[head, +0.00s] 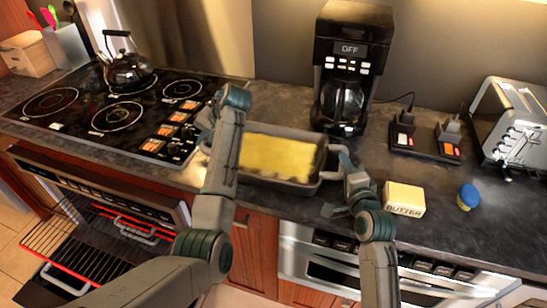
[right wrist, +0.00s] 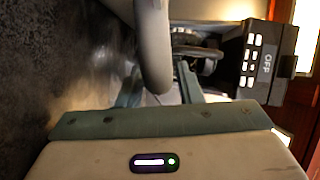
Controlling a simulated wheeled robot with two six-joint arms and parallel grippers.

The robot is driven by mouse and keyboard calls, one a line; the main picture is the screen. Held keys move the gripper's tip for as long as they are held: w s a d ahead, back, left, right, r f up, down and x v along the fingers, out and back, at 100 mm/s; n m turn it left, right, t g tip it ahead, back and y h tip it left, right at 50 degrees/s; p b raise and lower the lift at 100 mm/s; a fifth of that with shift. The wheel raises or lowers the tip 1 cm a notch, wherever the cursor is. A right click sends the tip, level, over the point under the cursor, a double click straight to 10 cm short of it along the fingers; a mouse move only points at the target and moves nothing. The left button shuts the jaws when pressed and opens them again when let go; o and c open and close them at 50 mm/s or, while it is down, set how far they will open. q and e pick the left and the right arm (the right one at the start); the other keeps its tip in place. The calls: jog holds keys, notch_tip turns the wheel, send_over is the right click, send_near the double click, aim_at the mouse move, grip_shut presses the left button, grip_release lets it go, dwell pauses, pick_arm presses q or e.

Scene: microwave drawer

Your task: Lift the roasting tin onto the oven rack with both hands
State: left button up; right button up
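The grey roasting tin (head: 275,184) with a yellow filling sits on the counter between the stove and the coffee maker. My right gripper (head: 338,182) is at its right end with the fingers apart. In the right wrist view a grey curved bar, apparently the tin's handle (right wrist: 154,45), lies between the open fingers (right wrist: 160,88); contact is unclear. My left gripper (head: 205,146) is at the tin's left end, mostly hidden behind my left arm, so its fingers cannot be made out. The oven rack (head: 50,236) shows at lower left, extending from the open oven.
A butter block (head: 404,198) and a blue-topped egg-like item (head: 468,195) stand right of the tin. The coffee maker (head: 350,60) is close behind it. A kettle (head: 128,70) stands on the stove (head: 100,110); a toaster (head: 512,125) is at far right.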

grip_shut()
dwell(1.3)
jog(key=shift+r, duration=0.25)
